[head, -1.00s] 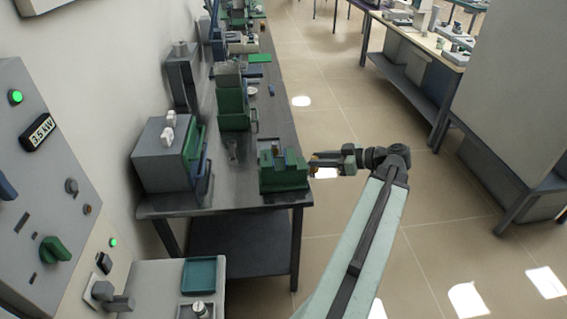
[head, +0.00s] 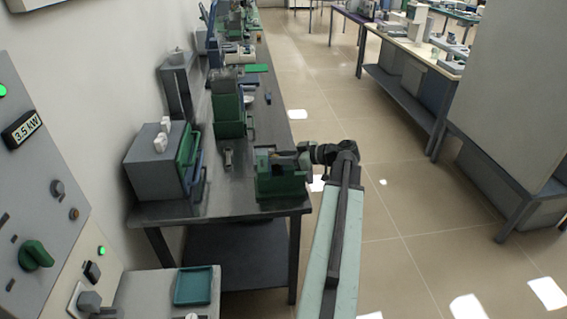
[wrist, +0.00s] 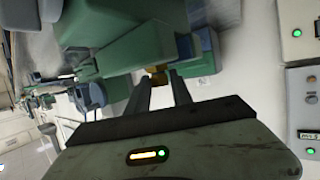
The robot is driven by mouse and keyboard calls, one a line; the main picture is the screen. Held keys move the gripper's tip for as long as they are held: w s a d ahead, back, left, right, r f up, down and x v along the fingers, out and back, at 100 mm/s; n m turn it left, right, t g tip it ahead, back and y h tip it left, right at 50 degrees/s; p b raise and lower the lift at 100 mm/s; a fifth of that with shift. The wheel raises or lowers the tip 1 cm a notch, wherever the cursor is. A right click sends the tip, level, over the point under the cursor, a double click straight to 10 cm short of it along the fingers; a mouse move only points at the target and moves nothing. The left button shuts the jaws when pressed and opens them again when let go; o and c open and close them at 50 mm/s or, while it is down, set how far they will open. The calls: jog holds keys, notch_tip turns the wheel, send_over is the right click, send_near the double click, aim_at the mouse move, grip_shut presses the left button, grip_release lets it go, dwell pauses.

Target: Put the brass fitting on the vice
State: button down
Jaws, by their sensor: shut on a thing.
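The vice (head: 281,184) is a green block with a dark top at the near right corner of the dark bench. My gripper (head: 297,158) is at the top right side of the vice in the head view. In the wrist view my gripper (wrist: 160,84) is shut on the brass fitting (wrist: 157,76), a small yellow-brown piece between the fingertips. A large green body (wrist: 128,52), apparently the vice, lies just beyond it. The fitting is too small to make out in the head view. I cannot tell whether it touches the vice.
A grey box furnace (head: 155,160) stands left of the vice on the bench (head: 232,204). A taller green unit (head: 229,113) stands behind. A teal tray (head: 194,286) lies on the near surface. Open floor is to the right.

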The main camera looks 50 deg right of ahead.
jog(key=shift+f, duration=0.4)
jog(key=c, duration=1.1)
grip_release()
jog(key=shift+c, duration=0.2)
jog(key=shift+a, duration=0.1)
